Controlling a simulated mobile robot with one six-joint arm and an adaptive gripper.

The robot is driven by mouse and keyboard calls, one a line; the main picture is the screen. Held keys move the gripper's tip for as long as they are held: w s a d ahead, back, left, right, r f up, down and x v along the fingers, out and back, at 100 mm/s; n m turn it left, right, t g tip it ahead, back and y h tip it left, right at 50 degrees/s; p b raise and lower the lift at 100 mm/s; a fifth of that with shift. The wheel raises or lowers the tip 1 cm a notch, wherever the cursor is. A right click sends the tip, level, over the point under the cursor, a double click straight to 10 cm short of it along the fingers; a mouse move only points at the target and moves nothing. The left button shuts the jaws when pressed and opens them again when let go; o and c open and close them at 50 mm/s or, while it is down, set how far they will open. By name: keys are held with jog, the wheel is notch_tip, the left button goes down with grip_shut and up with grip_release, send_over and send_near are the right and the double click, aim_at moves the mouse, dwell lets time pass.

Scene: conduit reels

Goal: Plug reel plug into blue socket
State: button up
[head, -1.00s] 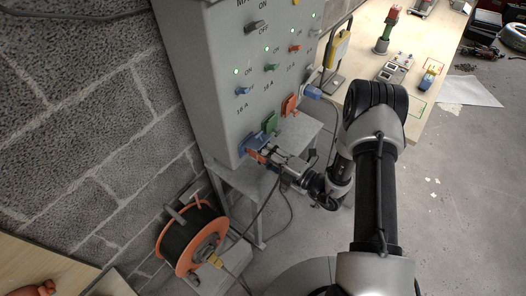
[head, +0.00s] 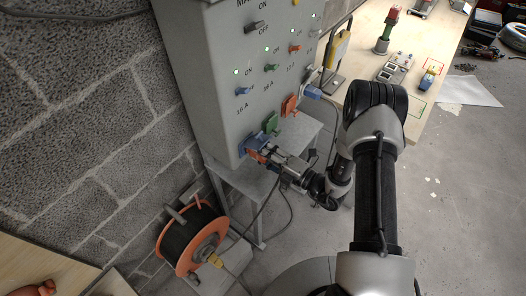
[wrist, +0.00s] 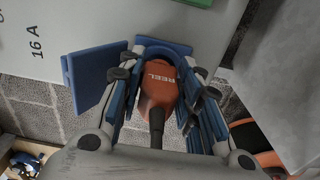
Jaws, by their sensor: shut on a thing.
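The blue socket (head: 250,143) is on the lower left of the grey panel. Its blue lid (wrist: 88,75) stands open to the left in the wrist view. The orange reel plug (wrist: 158,88), marked REEL, sits between the fingers of my gripper (wrist: 160,95), with its front end at the socket's blue rim (wrist: 165,46). My gripper also shows in the head view (head: 264,157), shut on the plug right at the socket. How deep the plug sits is hidden. A dark cable runs back from the plug.
Green (head: 270,123) and red (head: 289,106) sockets are to the right on the panel (head: 215,70). A grey stand (head: 235,180) is below it. A wooden workbench (head: 390,95) with tools is at upper right.

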jog(key=shift+w+a, duration=0.3)
jog(key=shift+a, duration=0.1)
jog(key=o, duration=1.1)
jog(key=shift+c, duration=0.2)
jog(key=shift+d, duration=0.1)
jog(key=v, duration=1.2)
